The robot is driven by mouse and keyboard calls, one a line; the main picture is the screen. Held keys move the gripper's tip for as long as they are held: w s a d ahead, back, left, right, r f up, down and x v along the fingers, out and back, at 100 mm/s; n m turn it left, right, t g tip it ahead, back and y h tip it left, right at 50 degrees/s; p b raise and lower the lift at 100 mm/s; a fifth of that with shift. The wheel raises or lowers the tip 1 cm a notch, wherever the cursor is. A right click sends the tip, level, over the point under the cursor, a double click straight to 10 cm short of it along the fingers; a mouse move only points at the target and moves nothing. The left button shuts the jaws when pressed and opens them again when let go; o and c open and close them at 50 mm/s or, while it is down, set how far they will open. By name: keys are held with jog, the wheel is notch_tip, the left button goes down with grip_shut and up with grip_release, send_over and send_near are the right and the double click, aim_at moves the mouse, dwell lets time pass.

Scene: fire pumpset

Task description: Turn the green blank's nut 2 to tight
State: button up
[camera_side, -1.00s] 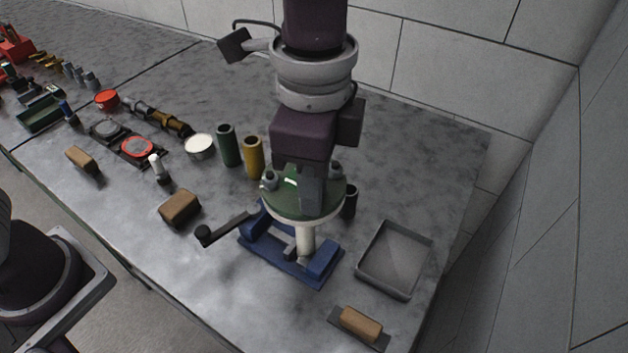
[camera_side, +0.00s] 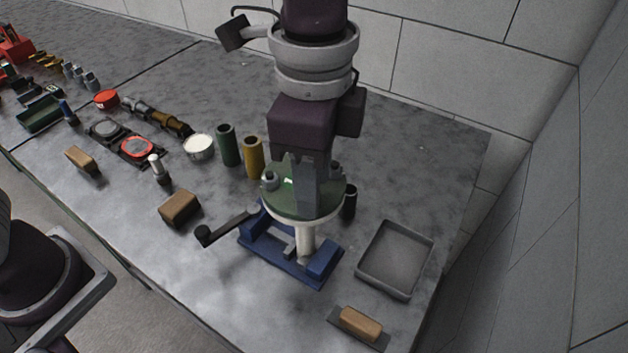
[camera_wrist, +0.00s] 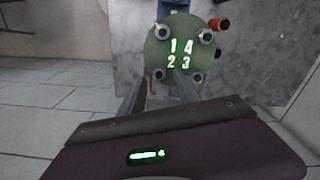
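The green blank (camera_side: 283,207) is a round disc with a pale rim, on a white post above a blue stand (camera_side: 283,262). The wrist view shows its green face (camera_wrist: 178,50) with glowing numbers 1, 4, 2 and 3 and a grey nut near each. Nut 2 (camera_wrist: 159,74) is at the lower left, beside its number. My gripper (camera_wrist: 163,76) has its two fingers apart, one on each side of nut 2 in that view; contact cannot be told. In the side view my gripper (camera_side: 301,200) points down over the blank, and its fingers hide the near nuts.
A crank handle (camera_side: 225,228) sticks out left of the stand. A grey tray (camera_side: 396,259) lies right, with a wood-handled tool (camera_side: 359,324) in front. Green (camera_side: 229,146) and yellow (camera_side: 253,158) cylinders stand behind left. A brown block (camera_side: 179,207) is at left.

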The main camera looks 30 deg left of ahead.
notch_tip(320, 180, up, 5)
jog(key=shift+r, duration=0.5)
jog(key=s+a+r+n+t, duration=0.25)
jog(key=a+n, duration=0.35)
jog(key=a, duration=0.7)
jog(key=s+a+f+n+t, duration=0.3)
jog(key=s+a+f+n, duration=0.1)
jog(key=s+a+n, duration=0.4)
jog(key=s+a, duration=0.2)
jog(key=a, duration=0.1)
jog(key=shift+a+f, duration=0.15)
